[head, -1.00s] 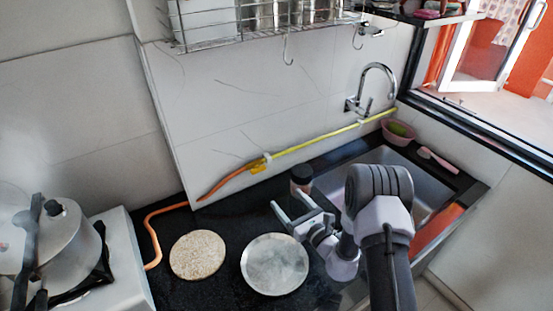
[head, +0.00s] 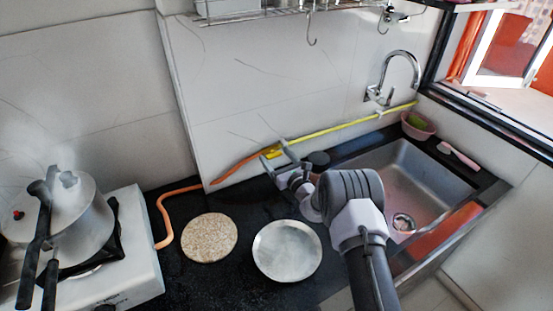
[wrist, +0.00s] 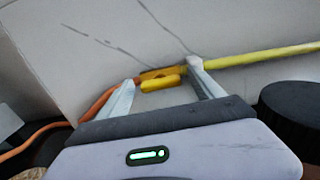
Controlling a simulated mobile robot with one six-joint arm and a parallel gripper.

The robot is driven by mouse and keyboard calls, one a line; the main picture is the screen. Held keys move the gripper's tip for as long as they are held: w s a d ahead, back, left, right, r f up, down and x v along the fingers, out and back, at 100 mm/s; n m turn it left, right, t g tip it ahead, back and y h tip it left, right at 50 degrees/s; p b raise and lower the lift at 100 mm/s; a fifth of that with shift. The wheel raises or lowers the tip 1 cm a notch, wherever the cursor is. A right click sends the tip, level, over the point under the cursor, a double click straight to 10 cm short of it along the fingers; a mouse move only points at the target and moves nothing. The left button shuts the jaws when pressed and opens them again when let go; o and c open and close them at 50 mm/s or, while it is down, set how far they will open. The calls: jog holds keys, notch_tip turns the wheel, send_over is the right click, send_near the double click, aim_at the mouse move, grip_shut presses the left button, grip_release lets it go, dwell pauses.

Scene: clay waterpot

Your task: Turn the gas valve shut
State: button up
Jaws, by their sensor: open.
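The gas valve (wrist: 160,81) is a small yellow handle on the pipe along the wall, where the yellow pipe (wrist: 262,56) meets the orange hose (wrist: 97,104). In the head view the valve (head: 272,153) shows just beyond my gripper (head: 276,154), partly hidden by it. In the wrist view my gripper (wrist: 163,78) is open, with one finger on each side of the valve handle. Nothing is held. I cannot tell whether the fingertips touch the pipe or the wall.
A dark-lidded jar (head: 318,160) stands close to the right of my gripper. A round cork mat (head: 209,238) and a metal plate (head: 287,251) lie on the black counter. A stove with a pressure cooker (head: 75,215) is at left, a sink (head: 405,180) at right.

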jog(key=c, duration=1.4)
jog(key=m, duration=0.4)
jog(key=shift+m+b, duration=0.3)
jog(key=shift+b, duration=0.1)
jog(key=m, duration=0.4)
jog(key=shift+w+d+m, duration=0.1)
jog(key=shift+m, duration=0.2)
jog(key=m, duration=0.4)
jog(key=shift+f, duration=0.1)
jog(key=shift+f+m, duration=0.1)
jog(key=shift+m, duration=2.2)
